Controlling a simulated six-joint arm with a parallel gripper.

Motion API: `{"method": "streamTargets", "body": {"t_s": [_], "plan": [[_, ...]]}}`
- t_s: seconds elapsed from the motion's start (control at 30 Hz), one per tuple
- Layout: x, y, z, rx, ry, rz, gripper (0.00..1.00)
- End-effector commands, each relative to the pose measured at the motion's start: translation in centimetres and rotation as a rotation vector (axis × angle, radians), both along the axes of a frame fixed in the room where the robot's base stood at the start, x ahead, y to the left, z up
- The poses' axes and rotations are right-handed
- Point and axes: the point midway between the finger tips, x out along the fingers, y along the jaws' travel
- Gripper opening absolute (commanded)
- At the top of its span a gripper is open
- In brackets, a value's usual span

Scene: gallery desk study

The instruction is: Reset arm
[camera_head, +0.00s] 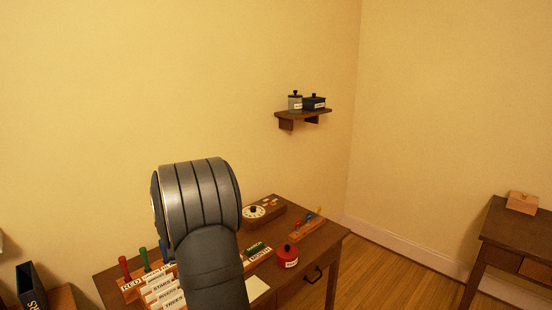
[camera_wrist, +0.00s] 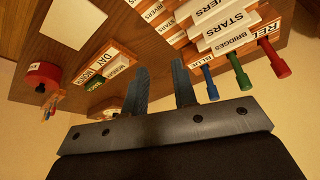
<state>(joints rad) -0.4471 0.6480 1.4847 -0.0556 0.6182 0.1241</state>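My gripper (camera_wrist: 161,80) shows in the wrist view with its two dark fingers apart and nothing between them. It is over the wooden desk (camera_head: 329,238), apart from the things on it as far as I can tell. In the head view my dark arm stands in front of the desk and hides the gripper and part of the desk top. The wrist view shows the desk (camera_wrist: 125,42) turned over, with a card rack, pegs and a red pot around the fingers.
Labelled cards (camera_head: 165,289), colored pegs (camera_head: 124,266), a red pot (camera_head: 287,256), a dial block (camera_head: 263,213) and a small peg rack (camera_head: 306,222) crowd the desk. A wall shelf (camera_head: 303,114) holds a jar and black box. A second desk (camera_head: 515,229) bears a wooden box.

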Motion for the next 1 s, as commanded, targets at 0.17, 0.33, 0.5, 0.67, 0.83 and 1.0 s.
{"method": "streamTargets", "body": {"t_s": [0.17,0.33,0.5,0.67,0.83,1.0], "plan": [[-0.5,-0.3,0.0,0.000,0.001,-0.087,0.25],[-0.9,-0.5,0.0,0.000,0.001,-0.159,0.25],[-1.2,-0.6,0.0,-0.001,0.001,-0.206,0.25],[-1.3,-0.7,0.0,-0.001,0.001,-0.223,0.25],[-1.3,-0.7,0.0,-0.001,0.000,-0.225,0.25],[-1.3,-0.7,0.0,0.000,0.000,-0.224,0.43]]}}
